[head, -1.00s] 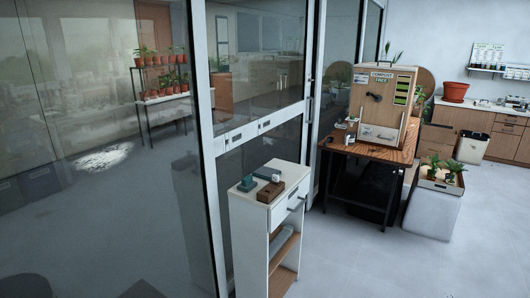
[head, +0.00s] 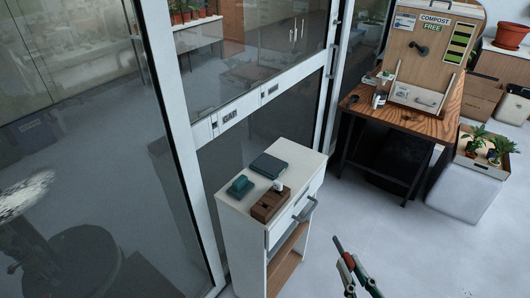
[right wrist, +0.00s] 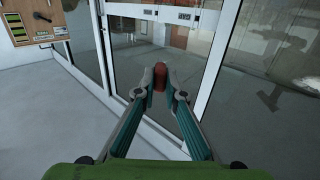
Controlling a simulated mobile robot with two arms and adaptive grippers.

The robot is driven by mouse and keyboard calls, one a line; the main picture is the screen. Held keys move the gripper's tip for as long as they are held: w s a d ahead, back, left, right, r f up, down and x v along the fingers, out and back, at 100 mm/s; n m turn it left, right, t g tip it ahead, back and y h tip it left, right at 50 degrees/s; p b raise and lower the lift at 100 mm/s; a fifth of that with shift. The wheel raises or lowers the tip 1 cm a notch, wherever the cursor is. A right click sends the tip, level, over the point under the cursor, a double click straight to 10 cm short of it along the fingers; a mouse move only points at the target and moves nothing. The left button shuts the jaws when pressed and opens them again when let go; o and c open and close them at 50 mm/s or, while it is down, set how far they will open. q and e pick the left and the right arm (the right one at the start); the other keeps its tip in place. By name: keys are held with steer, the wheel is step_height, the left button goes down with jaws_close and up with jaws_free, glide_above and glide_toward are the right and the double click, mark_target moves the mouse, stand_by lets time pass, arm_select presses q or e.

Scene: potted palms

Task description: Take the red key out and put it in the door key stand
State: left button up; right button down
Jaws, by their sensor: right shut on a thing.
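My right gripper (head: 345,258) shows at the bottom of the head view, in the air in front and to the right of a narrow white cabinet. In the right wrist view its fingers (right wrist: 160,77) are shut on a small red thing (right wrist: 160,76), which looks like part of the red key; its shape is mostly hidden. A brown wooden block with slots (head: 268,206), likely the door key stand, sits on the cabinet top near the front edge. A small white thing (head: 279,186) stands at it. My left gripper is not in view.
The white cabinet (head: 240,245) has a drawer handle (head: 305,209) jutting out. A teal object (head: 240,186) and a dark flat book-like thing (head: 269,165) lie on its top. Glass doors stand behind. A wooden table (head: 420,118) is at the right. Floor in front is clear.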

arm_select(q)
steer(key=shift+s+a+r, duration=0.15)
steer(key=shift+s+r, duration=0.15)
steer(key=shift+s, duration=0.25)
arm_select(e)
steer(key=s+a+n+g+y, duration=0.4)
steer(key=a+n+g+y, duration=0.4)
steer(key=a+n+g, duration=0.1)
steer(key=shift+s+f+n+g+y, duration=0.2)
steer(key=shift+s+n+g+y, duration=0.15)
steer(key=shift+n+g, duration=0.65)
steer(key=shift+a+g, duration=0.2)
steer(key=shift+g, duration=0.2)
